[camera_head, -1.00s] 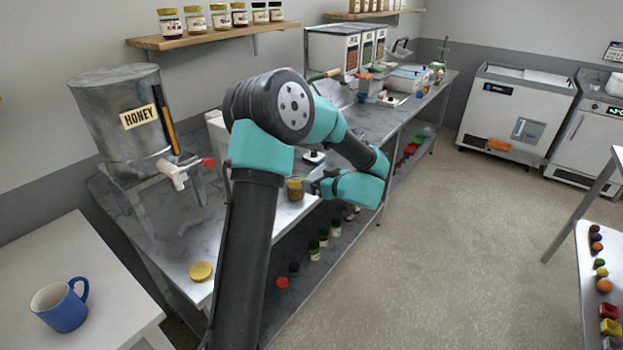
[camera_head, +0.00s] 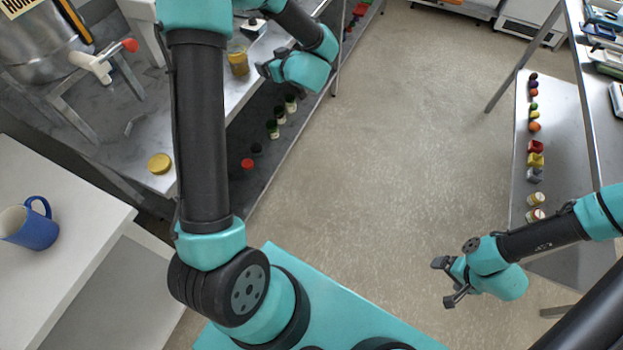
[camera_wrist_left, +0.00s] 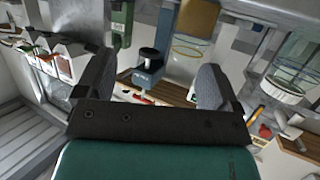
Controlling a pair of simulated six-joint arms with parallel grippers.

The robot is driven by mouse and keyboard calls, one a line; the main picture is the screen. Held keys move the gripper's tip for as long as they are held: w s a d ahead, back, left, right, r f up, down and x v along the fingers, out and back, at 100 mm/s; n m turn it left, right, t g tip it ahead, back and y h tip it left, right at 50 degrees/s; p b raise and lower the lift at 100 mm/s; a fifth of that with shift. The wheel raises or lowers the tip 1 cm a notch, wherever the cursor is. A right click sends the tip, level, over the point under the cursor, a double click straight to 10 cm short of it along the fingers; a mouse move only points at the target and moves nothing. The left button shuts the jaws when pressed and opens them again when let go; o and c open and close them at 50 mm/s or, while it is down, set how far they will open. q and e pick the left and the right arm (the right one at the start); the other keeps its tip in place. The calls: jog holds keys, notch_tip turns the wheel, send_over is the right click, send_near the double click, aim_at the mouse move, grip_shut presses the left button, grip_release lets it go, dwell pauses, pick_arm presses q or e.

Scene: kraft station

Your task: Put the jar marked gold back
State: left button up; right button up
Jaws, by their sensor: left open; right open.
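A glass jar with amber contents (camera_head: 238,62) stands on the metal bench, just left of my left gripper (camera_head: 264,71). Any marking on it is too small to read. My left gripper is open and empty, apart from the jar. In the left wrist view, its two fingers (camera_wrist_left: 153,82) are spread with nothing between them, and a clear jar with an amber part (camera_wrist_left: 198,18) shows beyond them. A yellow lid (camera_head: 160,163) lies flat near the bench's front end. My right gripper (camera_head: 447,281) is open and empty above the floor at the lower right.
The honey tank's tap (camera_head: 92,66) overhangs the bench. Dark-lidded jars (camera_head: 272,128) and a red lid (camera_head: 247,163) are on the lower shelf. A blue mug (camera_head: 35,228) stands on the white table. The right rack's lower shelf (camera_head: 545,135) holds small jars and coloured pieces. The middle floor is clear.

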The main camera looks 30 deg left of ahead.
pick_arm(q)
jog(key=s+d+f+m+t+h, duration=0.1)
jog(key=d+f+m+t+h, duration=0.1)
jog(key=d+f+m+h, duration=0.5)
jog(key=s+d+f+t+h, duration=0.1)
jog(key=d+f+t+h, duration=0.15)
jog(key=d+f, duration=0.6)
jog(key=s+d+f+m+g+h, duration=0.2)
jog(key=s+d+f+g+h, duration=0.2)
jog(key=s, duration=0.5)
jog(key=s+d+f+m+g+h, duration=0.3)
jog(key=s+d+f+g+h, duration=0.1)
jog(key=s+d+f, duration=0.3)
jog(key=s+f, duration=0.1)
jog(key=s, duration=0.1)
jog(key=shift+s+f, duration=0.3)
jog(key=shift+f, duration=0.1)
